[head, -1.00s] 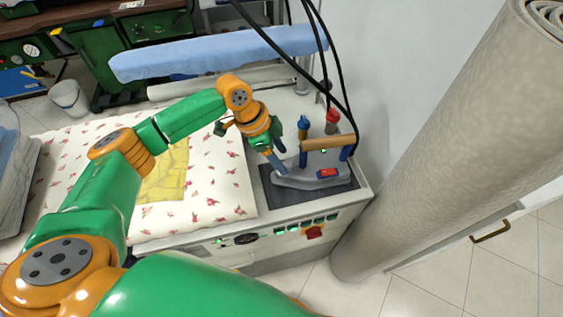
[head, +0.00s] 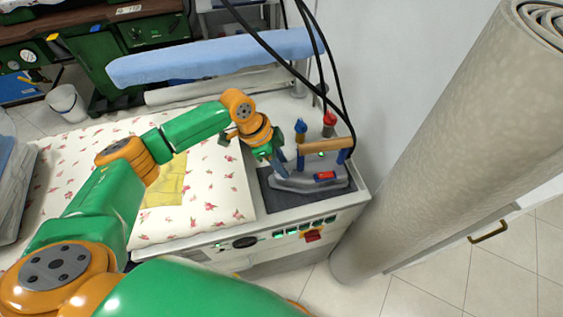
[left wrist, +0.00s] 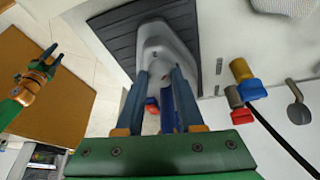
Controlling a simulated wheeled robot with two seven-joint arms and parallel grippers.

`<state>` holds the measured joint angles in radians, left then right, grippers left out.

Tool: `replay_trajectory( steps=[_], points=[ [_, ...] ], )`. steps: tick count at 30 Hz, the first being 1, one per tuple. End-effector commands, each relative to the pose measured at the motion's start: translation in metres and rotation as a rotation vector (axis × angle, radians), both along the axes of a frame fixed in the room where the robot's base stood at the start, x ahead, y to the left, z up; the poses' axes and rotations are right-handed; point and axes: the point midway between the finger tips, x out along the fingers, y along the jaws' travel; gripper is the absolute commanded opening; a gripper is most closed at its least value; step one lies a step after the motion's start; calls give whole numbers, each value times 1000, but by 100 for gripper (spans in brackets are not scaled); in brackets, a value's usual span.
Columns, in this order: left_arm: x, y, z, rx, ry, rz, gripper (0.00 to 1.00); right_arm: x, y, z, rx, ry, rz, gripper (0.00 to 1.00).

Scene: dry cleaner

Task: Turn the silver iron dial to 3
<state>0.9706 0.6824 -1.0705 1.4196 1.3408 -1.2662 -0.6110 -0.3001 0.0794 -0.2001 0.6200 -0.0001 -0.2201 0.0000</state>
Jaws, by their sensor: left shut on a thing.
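The silver iron (head: 308,182) has a wooden handle (head: 325,146) on blue posts and a red part (head: 325,175) on its side. It stands on a dark mat (head: 283,202) at the right end of the table. My left gripper (head: 279,166) is at the iron's left, front part, ahead of the handle. In the left wrist view its blue-grey fingers (left wrist: 160,75) lie on either side of the iron's grey body (left wrist: 165,45), shut on a front part. I cannot make out the dial or its numbers. My right gripper (left wrist: 54,55) is small in the left wrist view, fingers apart and empty.
Black cables (head: 320,75) hang down behind the iron. A blue and a red knob (head: 329,119) stand behind it. A flowered pad (head: 215,180) with a yellow cloth (head: 165,188) lies to the left. A large rolled carpet (head: 450,130) stands close on the right.

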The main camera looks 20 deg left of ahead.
Motion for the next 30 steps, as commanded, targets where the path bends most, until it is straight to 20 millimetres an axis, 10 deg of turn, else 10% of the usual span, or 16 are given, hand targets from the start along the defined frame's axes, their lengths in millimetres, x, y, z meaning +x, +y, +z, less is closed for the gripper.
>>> replay_trajectory(
  steps=[30],
  points=[
    [3,-1,-6,11,17,-430,0,0,0,-32,0,0,0,50]
  ],
)
